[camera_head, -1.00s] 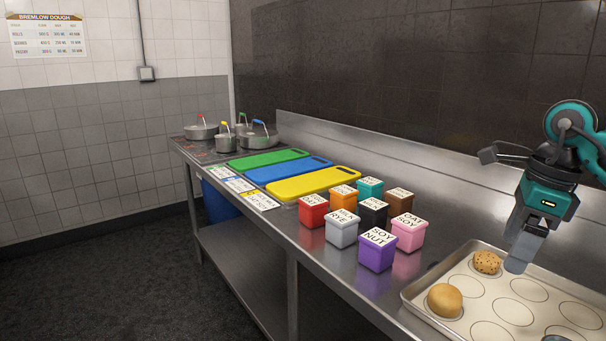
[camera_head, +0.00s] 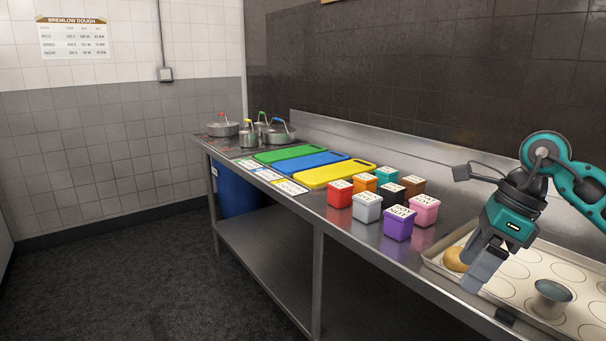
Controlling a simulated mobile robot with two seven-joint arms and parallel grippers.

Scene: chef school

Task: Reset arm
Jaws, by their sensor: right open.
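My right gripper (camera_head: 477,281) is on the right of the head view, with its teal and black body above the near left edge of the baking tray. Its fingers point down and hold nothing that I can see. The metal tray (camera_head: 431,258) has ring marks on its surface. A bun (camera_head: 455,259) sits on it at the left, partly hidden by the gripper. The left gripper is out of the picture.
Several labelled boxes, such as the purple one (camera_head: 398,224), stand left of the tray. Green, blue (camera_head: 304,161) and yellow boards lie beyond them, with pots (camera_head: 279,134) at the far end. A blue bin (camera_head: 238,192) stands below. The counter by the back wall is clear.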

